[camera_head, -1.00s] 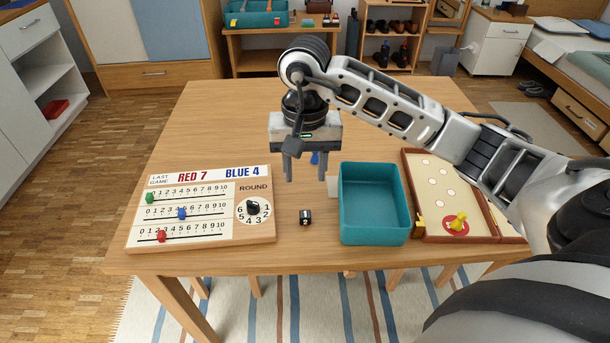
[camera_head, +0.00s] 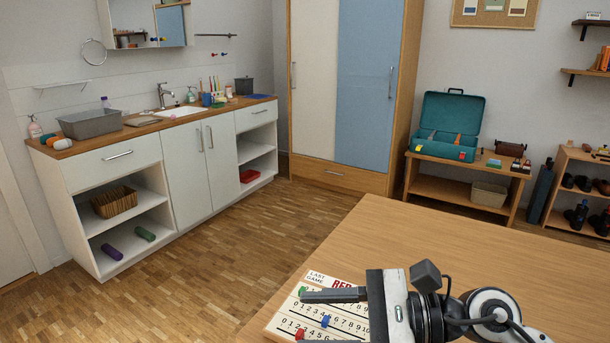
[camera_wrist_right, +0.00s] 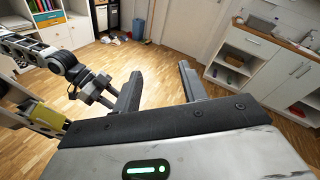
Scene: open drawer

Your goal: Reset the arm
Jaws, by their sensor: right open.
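My right gripper (camera_head: 302,319) is at the bottom right of the head view, turned sideways with its fingers pointing left. It is in front of the game score board (camera_head: 284,325) and hides part of it. In the right wrist view the right gripper (camera_wrist_right: 160,71) is open and empty, with floor between its fingers. My left arm's gripper (camera_wrist_right: 101,92) shows at the left of the right wrist view, away from the right fingers. Its jaw opening is too small to judge, and it is outside the head view.
The wooden table (camera_head: 420,255) fills the lower right, with bare top behind my gripper. A sink counter (camera_head: 160,125) stands at the left. A wardrobe (camera_head: 345,95) and a low bench (camera_head: 465,185) with a teal toolbox (camera_head: 447,127) stand behind. Open wooden floor (camera_head: 190,280) lies between.

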